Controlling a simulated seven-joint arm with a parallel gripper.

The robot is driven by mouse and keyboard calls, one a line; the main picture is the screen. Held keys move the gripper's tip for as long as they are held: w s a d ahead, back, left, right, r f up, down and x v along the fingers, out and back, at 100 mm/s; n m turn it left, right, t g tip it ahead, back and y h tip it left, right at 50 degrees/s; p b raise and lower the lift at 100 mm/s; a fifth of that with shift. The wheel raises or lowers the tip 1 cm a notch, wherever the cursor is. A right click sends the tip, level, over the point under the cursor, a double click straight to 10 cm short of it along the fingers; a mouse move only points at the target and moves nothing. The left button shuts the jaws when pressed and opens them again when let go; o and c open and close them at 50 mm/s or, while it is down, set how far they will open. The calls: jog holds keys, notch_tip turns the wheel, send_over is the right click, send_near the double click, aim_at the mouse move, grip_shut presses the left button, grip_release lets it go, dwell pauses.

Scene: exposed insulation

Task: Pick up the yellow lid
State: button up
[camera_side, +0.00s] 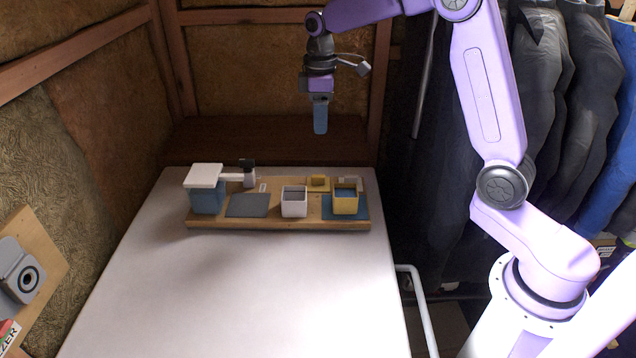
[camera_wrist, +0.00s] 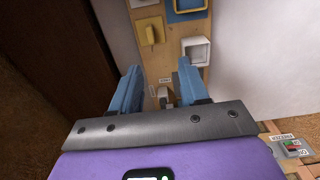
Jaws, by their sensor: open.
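The yellow lid (camera_side: 318,182) is a small flat square with a raised grip on top. It lies at the back of the wooden board (camera_side: 272,221), between the white box and the yellow box in the side view. In the wrist view the lid (camera_wrist: 150,30) is at upper centre, beyond the fingertips. My gripper (camera_side: 320,131) is high above the back of the board, pointing down, with nothing touching it. In the wrist view my gripper (camera_wrist: 160,68) has its two blue fingers apart and nothing held between them.
The open yellow box (camera_side: 346,207) stands on a blue pad, with the open white box (camera_side: 294,208) to its left. A white lid (camera_side: 350,181) lies behind the yellow box. A blue box (camera_side: 207,200) with a white top stands at left. The front table (camera_side: 240,300) is clear.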

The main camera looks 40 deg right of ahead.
jog(key=w+d, duration=0.1)
jog(key=d, duration=0.1)
send_over(320, 175)
jog(key=f, duration=1.2)
jog(key=shift+s, duration=0.2)
jog(key=shift+w+a+f, duration=0.1)
jog(key=shift+f, duration=1.35)
jog(key=shift+w+f, duration=0.1)
jog(key=shift+f, duration=1.3)
grip_shut()
